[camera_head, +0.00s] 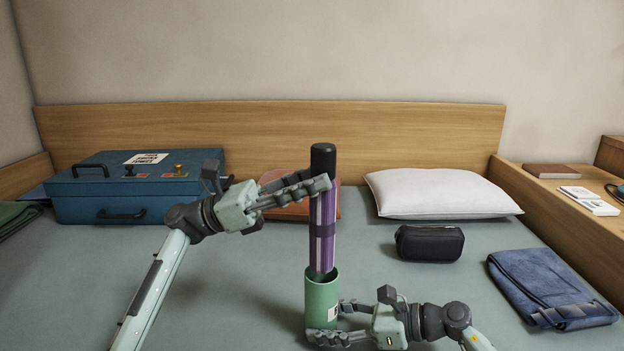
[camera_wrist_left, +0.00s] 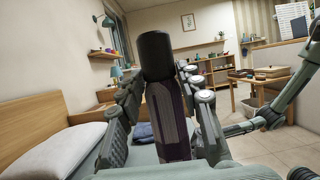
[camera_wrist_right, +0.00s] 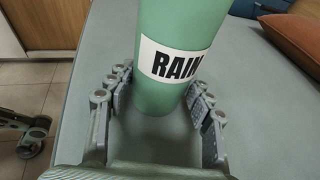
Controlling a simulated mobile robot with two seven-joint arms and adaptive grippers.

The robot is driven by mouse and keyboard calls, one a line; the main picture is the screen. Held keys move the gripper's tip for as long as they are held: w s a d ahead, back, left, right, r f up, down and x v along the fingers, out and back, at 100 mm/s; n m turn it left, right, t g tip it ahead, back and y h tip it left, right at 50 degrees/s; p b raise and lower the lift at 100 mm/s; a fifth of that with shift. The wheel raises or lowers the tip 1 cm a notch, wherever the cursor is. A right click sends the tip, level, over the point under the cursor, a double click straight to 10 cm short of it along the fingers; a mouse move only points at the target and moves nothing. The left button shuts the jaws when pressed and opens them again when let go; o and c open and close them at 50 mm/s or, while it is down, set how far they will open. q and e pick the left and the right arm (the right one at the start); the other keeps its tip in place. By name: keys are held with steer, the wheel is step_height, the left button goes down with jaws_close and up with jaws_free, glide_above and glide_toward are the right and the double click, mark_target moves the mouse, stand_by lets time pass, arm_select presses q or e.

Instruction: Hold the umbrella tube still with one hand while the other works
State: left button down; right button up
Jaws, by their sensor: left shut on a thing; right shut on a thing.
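A green umbrella tube (camera_head: 321,297) stands upright on the bed in the head view. In the right wrist view the tube (camera_wrist_right: 168,90) shows a white label reading "RAIN". My right gripper (camera_head: 325,336) is shut on the tube near its base. A purple folded umbrella (camera_head: 322,230) with a black handle (camera_head: 323,160) stands upright, its lower end at the tube's mouth. How deep it sits inside is hidden. My left gripper (camera_head: 318,186) is shut on the umbrella just below the handle. In the left wrist view the umbrella (camera_wrist_left: 169,115) is between the fingers.
A blue suitcase (camera_head: 130,190) and a brown-orange item (camera_head: 290,209) lie behind on the bed (camera_head: 240,290). A white pillow (camera_head: 440,193), black pouch (camera_head: 430,243) and folded blue cloth (camera_head: 548,287) are to the right. Clear bed lies around the tube.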

mark_target(312, 236)
arm_select(q)
steer(key=shift+f, duration=0.15)
steer(key=shift+f, duration=4.7)
steer(key=shift+f, duration=0.1)
steer(key=c, duration=1)
jaws_free()
steer(key=shift+o, duration=0.2)
steer(key=v, duration=1.2)
arm_select(e)
steer(key=o, duration=1.1)
